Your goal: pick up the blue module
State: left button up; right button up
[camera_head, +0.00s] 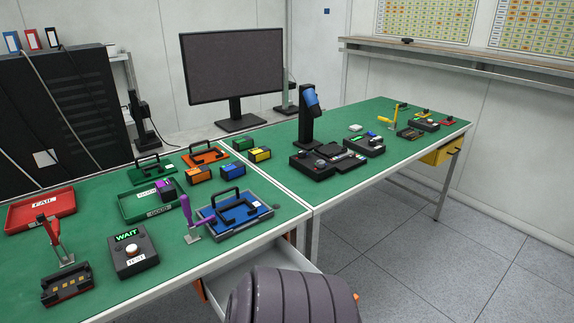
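The blue module (228,172) is a small black-and-blue block on the left green-topped table. It stands just behind the blue tray (240,225) with the black handle and to the right of the orange module (199,174). Its top and front are in plain view and nothing covers it. The yellow module (260,154) and the green module (243,144) stand farther back. A purple module (165,190) sits in the green tray (130,207). Neither of my grippers shows in the head view.
A purple-handled clamp (188,218) stands at the blue tray's left edge. A WAIT box (133,252), a red-handled clamp (54,240) and a red FAIL tray (40,211) are farther left. A monitor (233,68) is behind. A dark ribbed shape (290,297) is at the front.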

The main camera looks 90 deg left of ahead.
aim_at(236, 170)
jog(key=i+j+u, duration=0.15)
jog(key=i+u, duration=0.3)
jog(key=i, duration=0.15)
jog(key=i+u, duration=0.4)
jog(key=i, duration=0.2)
jog(key=i+l+u, duration=0.3)
jog(key=i+u, duration=0.15)
jog(key=i, duration=0.15)
jog(key=i+j+u, duration=0.1)
jog(key=i+u, duration=0.45)
jog(key=u, duration=0.3)
jog(key=i+u, duration=0.4)
jog(key=i+l+u, duration=0.15)
jog(key=u, duration=0.25)
jog(key=i+j+u, duration=0.1)
jog(key=u, duration=0.35)
jog(key=i+u, duration=0.35)
jog(key=u, duration=0.15)
jog(key=i+l+u, duration=0.1)
jog(key=u, duration=0.35)
jog(key=i+l+u, duration=0.15)
jog(key=i+u, duration=0.15)
jog(key=u, duration=1.55)
